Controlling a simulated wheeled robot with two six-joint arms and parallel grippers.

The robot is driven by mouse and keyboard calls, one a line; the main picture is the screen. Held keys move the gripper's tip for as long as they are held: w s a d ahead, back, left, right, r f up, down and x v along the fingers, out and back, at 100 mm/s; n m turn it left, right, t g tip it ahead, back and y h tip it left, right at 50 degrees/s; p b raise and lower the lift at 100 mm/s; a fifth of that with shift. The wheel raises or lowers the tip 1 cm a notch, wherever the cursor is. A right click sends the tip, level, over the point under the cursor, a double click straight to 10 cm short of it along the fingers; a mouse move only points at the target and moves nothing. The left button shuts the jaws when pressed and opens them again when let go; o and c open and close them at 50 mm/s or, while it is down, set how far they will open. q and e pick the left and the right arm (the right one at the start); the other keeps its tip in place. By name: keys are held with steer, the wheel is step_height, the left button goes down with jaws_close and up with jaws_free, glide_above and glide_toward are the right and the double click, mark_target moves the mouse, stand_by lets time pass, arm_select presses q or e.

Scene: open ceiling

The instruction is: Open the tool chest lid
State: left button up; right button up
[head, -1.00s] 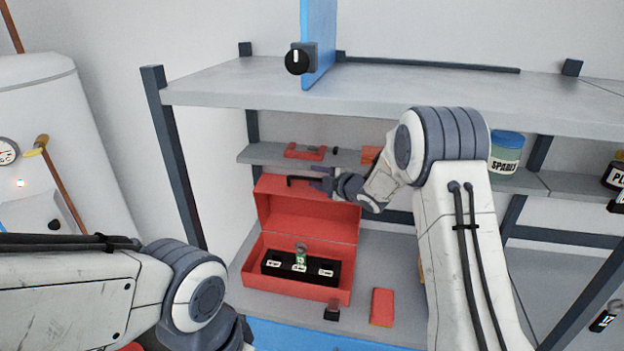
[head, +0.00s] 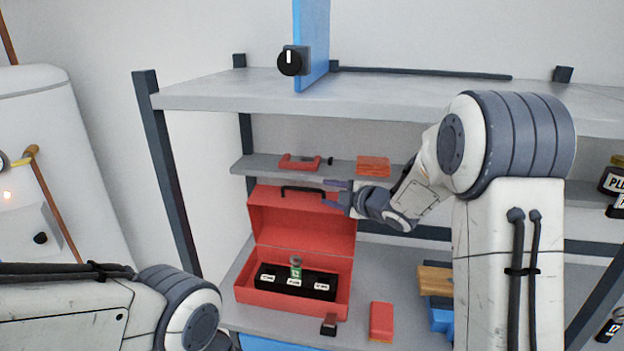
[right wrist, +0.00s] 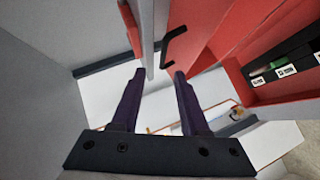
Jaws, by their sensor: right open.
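The red tool chest (head: 290,304) stands on the lower shelf. Its lid (head: 300,225) is raised, standing up at the back of the box, and the inside is exposed. A black handle (head: 303,190) is on the lid's upper edge. My right gripper (head: 332,194) is open and empty, just right of the handle and apart from it. In the right wrist view the handle (right wrist: 176,42) lies just beyond the open fingertips (right wrist: 158,72), with the red lid (right wrist: 225,38) to the right. My left gripper is out of view; only its arm shows.
A black tray (head: 310,283) with white labels and a small green-banded item sits in the chest. A red block (head: 381,321) and small dark item (head: 329,325) lie in front. The middle shelf (head: 260,166) behind the lid holds a red handled part (head: 300,162) and orange pads (head: 373,166).

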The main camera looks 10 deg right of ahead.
steer(key=s+a+f+m+g+h, duration=0.1)
steer(key=s+a+m+g+h, duration=0.2)
steer(key=s+a+m, duration=0.35)
steer(key=s+a+f+m+g, duration=0.1)
steer(key=s+a+f+g, duration=0.1)
steer(key=s, duration=1)
steer(key=s+a+f+m+g+h, duration=0.1)
steer(key=s+g, duration=0.4)
steer(key=s, duration=0.6)
steer(key=s+a+f+m+g+h, duration=0.1)
steer(key=s+a+f+m+g, duration=0.2)
steer(key=s, duration=0.9)
steer(key=shift+s+a, duration=0.35)
steer(key=shift+a, duration=0.05)
